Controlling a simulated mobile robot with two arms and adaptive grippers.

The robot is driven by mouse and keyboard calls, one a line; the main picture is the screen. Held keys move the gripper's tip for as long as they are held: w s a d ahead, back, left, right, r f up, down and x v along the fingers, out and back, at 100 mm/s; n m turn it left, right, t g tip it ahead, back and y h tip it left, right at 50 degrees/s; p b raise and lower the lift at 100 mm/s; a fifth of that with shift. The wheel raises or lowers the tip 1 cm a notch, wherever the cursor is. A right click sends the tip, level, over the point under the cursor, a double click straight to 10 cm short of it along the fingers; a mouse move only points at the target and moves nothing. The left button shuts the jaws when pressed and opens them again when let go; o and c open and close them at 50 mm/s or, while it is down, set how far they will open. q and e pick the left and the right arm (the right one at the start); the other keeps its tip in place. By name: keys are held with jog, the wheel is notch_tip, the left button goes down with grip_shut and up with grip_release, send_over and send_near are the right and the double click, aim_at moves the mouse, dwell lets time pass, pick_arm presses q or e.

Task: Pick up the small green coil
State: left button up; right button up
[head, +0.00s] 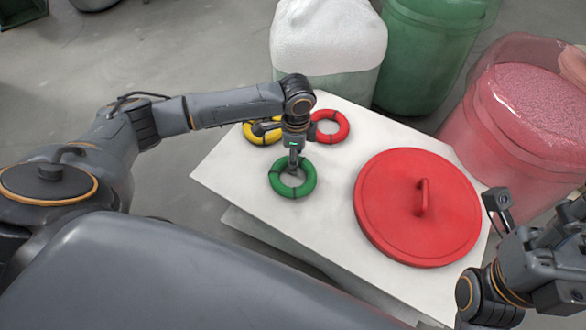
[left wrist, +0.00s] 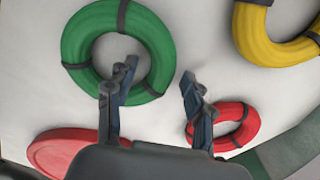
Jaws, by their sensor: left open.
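The small green coil (head: 309,181) lies flat on the white board, with dark bands around it. My left gripper (head: 293,168) points down at its upper part. In the left wrist view the green coil (left wrist: 84,38) is at upper left. There the open left gripper (left wrist: 157,84) has one fingertip over the coil's hole and the other beyond its outer edge. I cannot tell the exact height of the fingertips above the board. My right gripper (head: 545,255) is at the lower right, partly cut off, and its fingers are not clear.
A yellow coil (head: 252,134) and a red coil (head: 344,126) lie behind the green one. A large red lid (head: 390,215) with a handle covers the board's right side. The white board (head: 225,175) is bare at left. Large white, green and pink containers stand behind.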

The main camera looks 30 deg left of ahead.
pick_arm(q)
jog(key=shift+f, duration=0.1)
grip_shut()
dwell(0.4)
